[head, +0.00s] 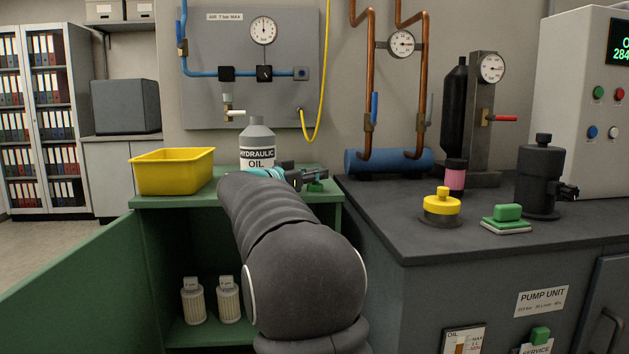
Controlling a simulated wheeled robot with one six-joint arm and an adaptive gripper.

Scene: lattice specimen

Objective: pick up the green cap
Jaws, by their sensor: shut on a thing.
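The green cap (315,187) is a small green piece at the right part of the green cabinet's top (170,201). My gripper (308,177) reaches over that top from my dark arm and is shut on the cap. The fingers hide part of the cap. I cannot tell whether the cap still touches the surface.
A hydraulic oil bottle (257,137) stands close behind my gripper. A yellow bin (172,171) is to the left. On the dark bench to the right are a yellow knob (441,204), a green block on a white pad (507,213) and a pink-banded jar (455,180).

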